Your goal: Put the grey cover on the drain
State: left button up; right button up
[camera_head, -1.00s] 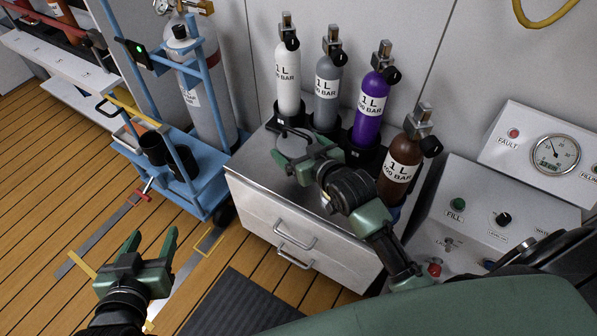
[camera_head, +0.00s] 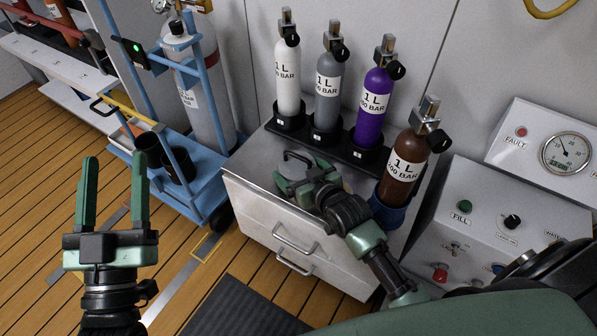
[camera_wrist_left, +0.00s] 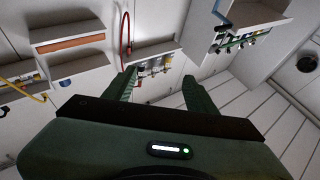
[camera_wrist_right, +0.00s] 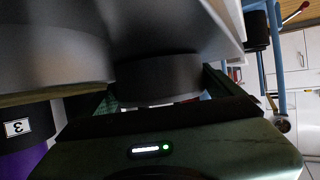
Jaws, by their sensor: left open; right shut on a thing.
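A round grey piece, which looks like the grey cover (camera_head: 292,172), shows over the metal cabinet top in the head view, with a dark arched piece at its far side. My right gripper (camera_head: 312,192) is shut on it from the near right side. In the right wrist view a dark round part (camera_wrist_right: 158,78) sits between the fingers, close to the lens. I cannot tell whether the cover touches the cabinet top. The drain cannot be made out; the cover and my gripper may hide it. My left gripper (camera_head: 115,195) is open and empty, above the wooden floor at the left.
White (camera_head: 288,75), grey (camera_head: 328,90) and purple (camera_head: 372,105) bottles stand in a dark rack behind the cover. A brown bottle (camera_head: 405,165) stands right of my gripper in a blue holder. A blue trolley (camera_head: 190,190) is left of the cabinet (camera_head: 285,235); the control panel (camera_head: 490,225) is right.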

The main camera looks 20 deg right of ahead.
jog(key=shift+f, duration=0.15)
jog(key=o, duration=1.3)
jog(key=shift+o, duration=0.2)
